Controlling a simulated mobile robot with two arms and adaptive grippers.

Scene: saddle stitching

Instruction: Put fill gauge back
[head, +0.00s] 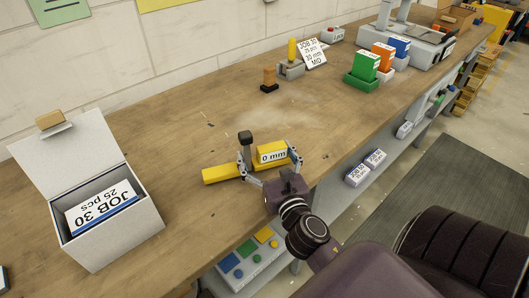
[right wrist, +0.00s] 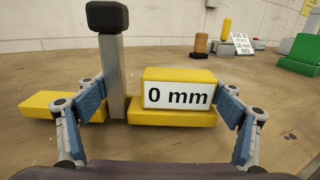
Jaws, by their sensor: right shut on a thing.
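The fill gauge (head: 272,154) has a yellow block labelled "0 mm" on a long yellow bar, with a grey post and black knob at its middle. It also shows upright in the right wrist view (right wrist: 178,93). My right gripper (head: 268,160) comes from the front edge and is shut on the gauge, one finger by the post and one at the block's right end. In the right wrist view the fingers (right wrist: 160,105) stand either side of the post and block. Whether the bar touches the bench is hard to tell. My left gripper is not in view.
An open grey box (head: 135,228) with a JOB 30 card stands at the left. Behind are a small wood-and-black piece (head: 269,79), a grey holder with a yellow peg (head: 291,67), a JOB 30 sign (head: 313,54) and coloured card bins (head: 364,72).

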